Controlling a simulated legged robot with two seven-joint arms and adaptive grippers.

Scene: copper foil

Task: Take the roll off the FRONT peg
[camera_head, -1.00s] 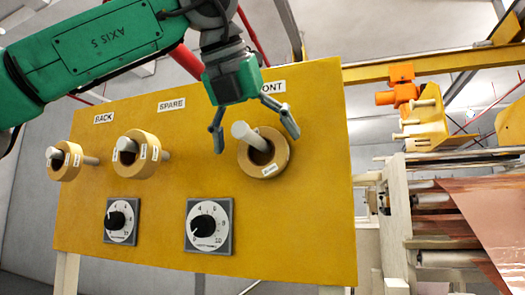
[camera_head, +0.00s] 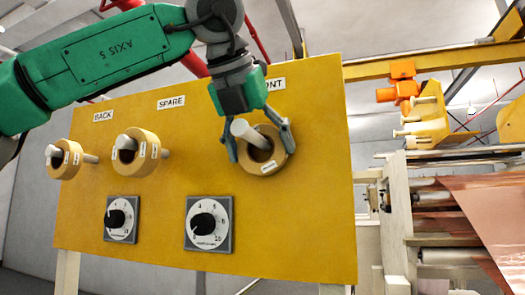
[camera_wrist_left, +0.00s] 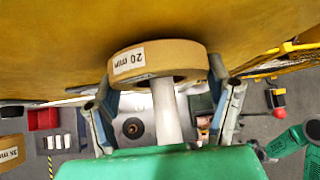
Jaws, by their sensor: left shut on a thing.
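The front roll (camera_head: 272,158) is a tan tape ring hanging on the white front peg (camera_head: 243,131) of the yellow panel (camera_head: 300,230). My left gripper (camera_head: 262,150) reaches down from above with one finger on each side of the roll, shut on it. In the left wrist view the roll (camera_wrist_left: 180,62), with a "20 min" label, sits between the fingers (camera_wrist_left: 165,95), and the peg (camera_wrist_left: 166,112) runs through its hole. The "FRONT" label is partly hidden behind the gripper. My right gripper is not in view.
A spare roll (camera_head: 146,165) and a back roll (camera_head: 76,165) hang on pegs to the left. Two dials (camera_head: 121,219) (camera_head: 208,224) sit below. An orange fixture (camera_head: 398,88) and copper foil (camera_head: 490,205) are at the right, beyond the panel.

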